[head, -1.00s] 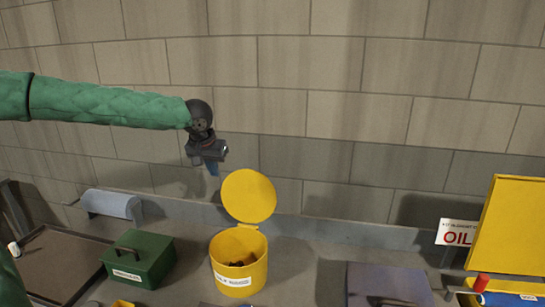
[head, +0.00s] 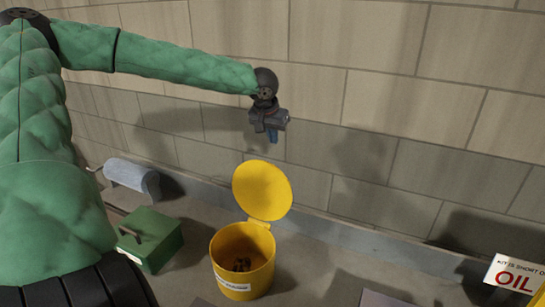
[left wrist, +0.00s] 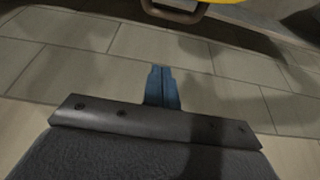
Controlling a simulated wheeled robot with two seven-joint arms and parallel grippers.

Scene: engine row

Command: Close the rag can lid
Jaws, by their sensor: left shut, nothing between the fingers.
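The yellow rag can (head: 240,270) stands on the bench in the head view, with dark contents inside. Its round yellow lid (head: 262,190) is open, standing upright from the hinge at the can's back right rim. My left gripper (head: 273,135) is above and slightly right of the lid in the picture, apart from it, with blue fingers pointing down. In the left wrist view the blue fingertips (left wrist: 160,72) are together with nothing between them. My right gripper is not in view.
A green box with a handle (head: 150,238) sits left of the can, and a blue-grey roll (head: 132,177) lies behind it. A block wall (head: 400,90) rises behind the bench. An OIL sign (head: 512,274) stands at the far right. Bench right of the can is mostly clear.

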